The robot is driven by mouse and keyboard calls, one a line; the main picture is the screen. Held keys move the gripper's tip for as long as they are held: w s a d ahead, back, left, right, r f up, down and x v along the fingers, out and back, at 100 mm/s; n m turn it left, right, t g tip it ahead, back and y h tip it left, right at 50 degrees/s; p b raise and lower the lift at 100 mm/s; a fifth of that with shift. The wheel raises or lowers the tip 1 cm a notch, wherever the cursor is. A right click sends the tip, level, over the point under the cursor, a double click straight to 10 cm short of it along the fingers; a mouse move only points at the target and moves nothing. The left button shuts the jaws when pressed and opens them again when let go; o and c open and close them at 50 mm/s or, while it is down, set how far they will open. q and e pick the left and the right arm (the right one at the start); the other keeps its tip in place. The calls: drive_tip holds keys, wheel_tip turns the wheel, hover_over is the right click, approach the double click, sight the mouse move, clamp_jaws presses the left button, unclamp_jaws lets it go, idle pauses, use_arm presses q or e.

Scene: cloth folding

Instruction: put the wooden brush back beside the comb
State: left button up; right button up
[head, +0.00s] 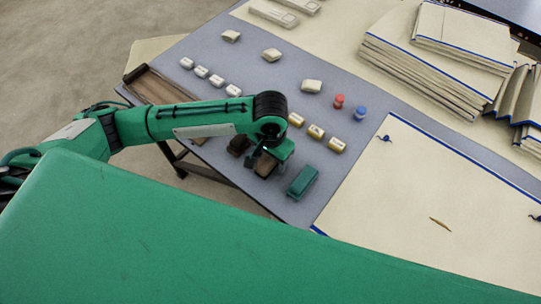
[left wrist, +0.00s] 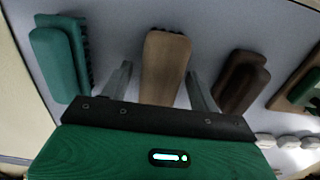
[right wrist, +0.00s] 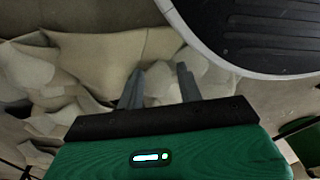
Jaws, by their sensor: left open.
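The wooden brush (head: 264,165) lies on the grey mat at the table's near left part. In the left wrist view its brown back (left wrist: 165,65) stands between the two spread fingers, with dark bristles at its far end. My left gripper (head: 266,158) is open over it. A green brush (head: 302,181) lies to its right and a dark brown brush (head: 238,145) to its left. In the left wrist view these sides are swapped. I cannot make out a comb for certain. My right gripper (right wrist: 160,85) is open, above crumpled cream cloth (right wrist: 95,60).
A brown tray (head: 150,85) lies along the left table edge, partly behind my left arm. Small pale blocks, yellowish blocks (head: 316,131), and a red (head: 338,101) and a blue piece (head: 360,113) stand beyond. A blue-edged cloth (head: 430,200) and folded stacks (head: 425,80) fill the right.

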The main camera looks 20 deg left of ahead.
use_arm(q)
drive_tip(key=shift+r, duration=0.3)
wheel_tip(320, 180, up, 4)
drive_tip(key=shift+f, duration=0.25)
wheel_tip(320, 180, up, 8)
drive_tip(key=p, duration=0.1)
use_arm(e)
drive_tip(key=shift+s+d+f, duration=0.2)
drive_tip(key=shift+s+f, duration=0.15)
drive_tip(key=shift+f, duration=0.1)
drive_tip(key=shift+s+d+f, duration=0.2)
drive_tip(key=shift+s+f, duration=0.1)
drive_tip(key=shift+f, duration=0.15)
